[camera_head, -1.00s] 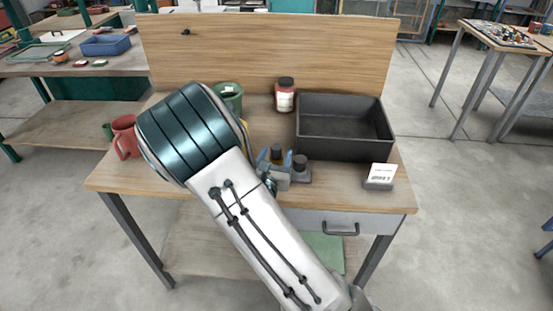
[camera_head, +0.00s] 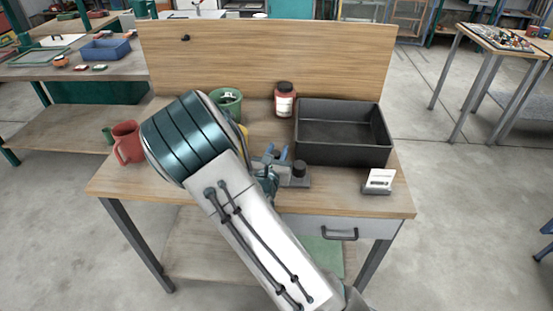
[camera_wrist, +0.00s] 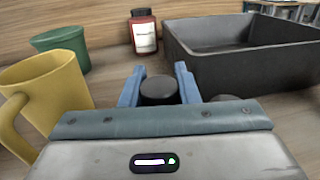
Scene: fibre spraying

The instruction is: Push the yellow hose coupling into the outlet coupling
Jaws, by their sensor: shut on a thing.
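My gripper (camera_head: 277,153) shows blue fingers beside the front middle of the workbench, partly hidden by my arm. In the wrist view its fingers (camera_wrist: 159,88) are shut on a dark round-topped piece (camera_wrist: 158,92), which I take to be the hose coupling. No yellow shows on it now, and its lower part is hidden. The outlet coupling (camera_head: 299,169) appears to be the dark round-topped fitting on a grey base, just right of my gripper. Its dark top shows in part at the right finger in the wrist view (camera_wrist: 226,98). Whether the two couplings touch, I cannot tell.
A black open bin (camera_head: 343,152) stands to the right, with a small card holder (camera_head: 377,182) in front. A yellow mug (camera_wrist: 50,95) is close at left in the wrist view.

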